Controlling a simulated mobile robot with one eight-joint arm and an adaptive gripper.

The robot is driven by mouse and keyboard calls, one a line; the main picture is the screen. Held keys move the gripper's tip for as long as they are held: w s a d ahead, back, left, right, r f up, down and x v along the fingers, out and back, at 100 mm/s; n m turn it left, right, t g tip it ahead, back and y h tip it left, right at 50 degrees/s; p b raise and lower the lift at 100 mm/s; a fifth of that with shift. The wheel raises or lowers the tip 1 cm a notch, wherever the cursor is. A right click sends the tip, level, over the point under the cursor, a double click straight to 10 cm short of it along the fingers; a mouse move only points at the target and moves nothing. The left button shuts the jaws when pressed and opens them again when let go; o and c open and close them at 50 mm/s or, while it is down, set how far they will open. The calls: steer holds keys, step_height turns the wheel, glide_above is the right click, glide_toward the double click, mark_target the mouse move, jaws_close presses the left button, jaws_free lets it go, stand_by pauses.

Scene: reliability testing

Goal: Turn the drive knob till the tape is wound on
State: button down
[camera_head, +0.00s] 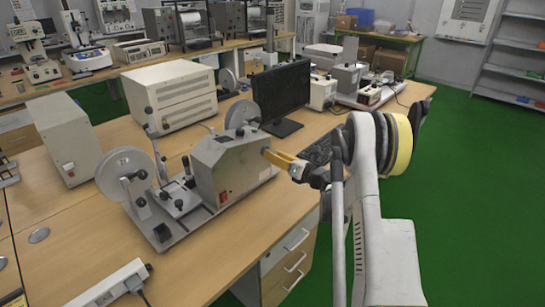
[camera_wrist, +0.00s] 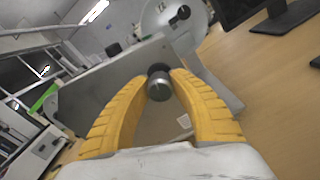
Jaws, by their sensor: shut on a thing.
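The tape machine (camera_head: 232,163) is a grey housing with a sloped top on a base plate on the wooden desk. A pale reel (camera_head: 122,172) stands at its left end and another reel (camera_head: 242,114) behind it. My gripper (camera_head: 270,153) reaches the right side of the housing with its yellow fingers. In the wrist view the fingertips (camera_wrist: 159,82) are closed around the dark and silver drive knob (camera_wrist: 159,88), which sticks out of the grey housing (camera_wrist: 110,85). The head view does not show the knob clearly. I cannot make out the tape on the reels.
A white cabinet (camera_head: 170,95) and a beige box (camera_head: 64,138) are at the back left. A power strip (camera_head: 108,287) lies at the front. Green floor (camera_head: 470,190) is free at the right.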

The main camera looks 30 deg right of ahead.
steer(key=m+b, duration=0.1)
steer(key=m, duration=0.3)
steer(key=shift+m, duration=0.3)
steer(key=m+b, duration=0.1)
steer(key=m, duration=0.3)
steer(key=shift+m, duration=0.3)
steer(key=m, duration=0.4)
steer(key=shift+m, duration=2.1)
steer(key=c, duration=1.1)
jaws_free()
steer(key=shift+d, duration=0.1)
